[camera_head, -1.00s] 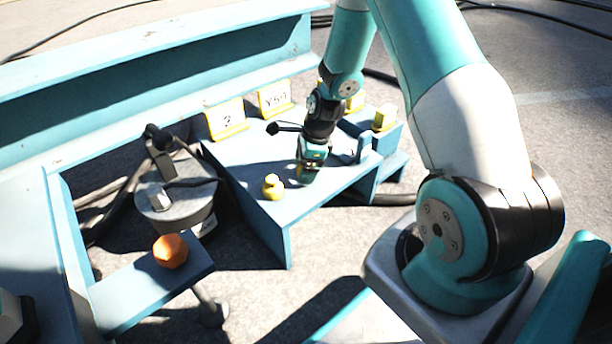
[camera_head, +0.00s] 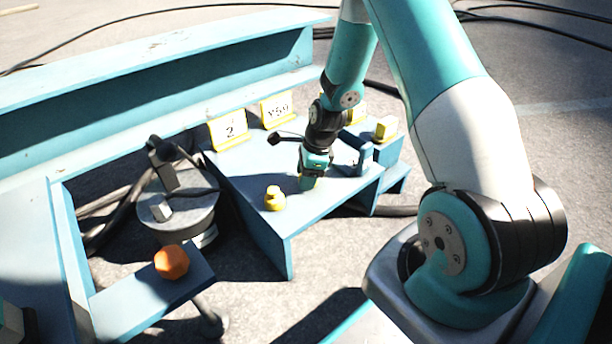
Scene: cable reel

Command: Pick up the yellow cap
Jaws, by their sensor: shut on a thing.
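A small yellow knobbed piece (camera_head: 274,199), which looks like a cap, stands on the blue bench (camera_head: 300,212). My gripper (camera_head: 308,184) points down just to the right of it and is apart from it. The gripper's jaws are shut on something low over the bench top. The fingers and wrist hide this thing, so I cannot tell what it is. A yellow block (camera_head: 386,127) sits on a blue stand to the right of my gripper. Another yellow piece (camera_head: 356,114) shows partly behind my arm.
Yellow-edged signs marked 2 (camera_head: 229,131) and Y50 (camera_head: 277,110) stand at the bench's back. A round grey drum (camera_head: 178,213) with dark cables is to the left. An orange faceted knob (camera_head: 171,262) sits on a blue beam. A short blue post (camera_head: 366,158) stands right of my gripper.

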